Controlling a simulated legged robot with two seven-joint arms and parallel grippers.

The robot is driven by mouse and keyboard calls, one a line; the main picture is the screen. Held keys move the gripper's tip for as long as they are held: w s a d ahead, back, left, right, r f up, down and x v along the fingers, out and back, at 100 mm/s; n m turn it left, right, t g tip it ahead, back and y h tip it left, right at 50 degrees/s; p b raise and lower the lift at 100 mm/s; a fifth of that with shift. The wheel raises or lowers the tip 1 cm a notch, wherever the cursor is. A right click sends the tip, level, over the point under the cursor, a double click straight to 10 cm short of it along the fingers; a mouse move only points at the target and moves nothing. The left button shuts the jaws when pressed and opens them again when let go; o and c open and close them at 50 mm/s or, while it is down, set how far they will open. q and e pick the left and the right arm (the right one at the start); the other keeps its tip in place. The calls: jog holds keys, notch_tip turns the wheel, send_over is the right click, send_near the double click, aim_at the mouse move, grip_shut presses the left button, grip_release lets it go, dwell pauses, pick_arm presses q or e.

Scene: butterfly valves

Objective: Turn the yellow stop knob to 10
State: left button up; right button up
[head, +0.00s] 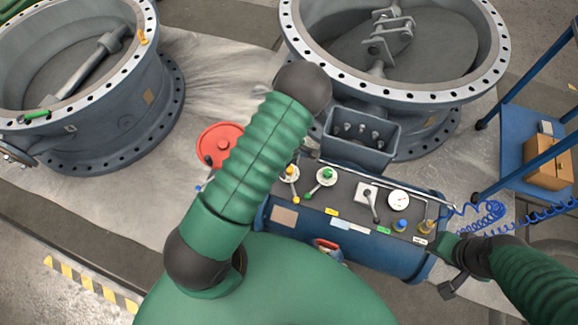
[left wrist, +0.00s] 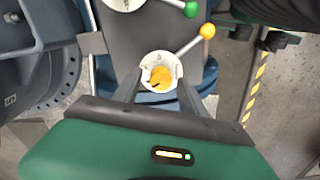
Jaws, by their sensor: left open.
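The yellow stop knob (left wrist: 162,79) sits on a round white dial plate in the left wrist view. A thin lever runs from it up and right to a yellow ball (left wrist: 208,31). The dial's numbers are too small to read. In the head view the yellow ball (head: 295,201) shows on the panel beside my left forearm. My left gripper (left wrist: 160,85) is open, one dark finger on each side of the knob; contact is not clear. In the head view my forearm hides it. My right gripper (head: 452,265) is at the panel's right end, its jaws unclear.
The blue control panel (head: 370,258) also carries a green-ball lever (head: 326,175), a grey lever (head: 371,202) and a gauge (head: 399,200). A red handwheel (head: 219,145) lies left of my forearm. Large flanged valves (head: 120,115) stand behind. A blue cart (head: 519,160) stands right.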

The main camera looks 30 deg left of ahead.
pick_arm(q)
grip_shut()
dwell(0.5)
jog(key=m, duration=0.4)
jog(key=shift+w+m, duration=0.1)
jog(key=shift+m, duration=0.3)
jog(key=m, duration=0.5)
jog(key=shift+r+m, duration=0.1)
jog(key=shift+m, duration=0.3)
jog(key=shift+w+m, duration=0.1)
jog(key=shift+m, duration=0.2)
grip_release()
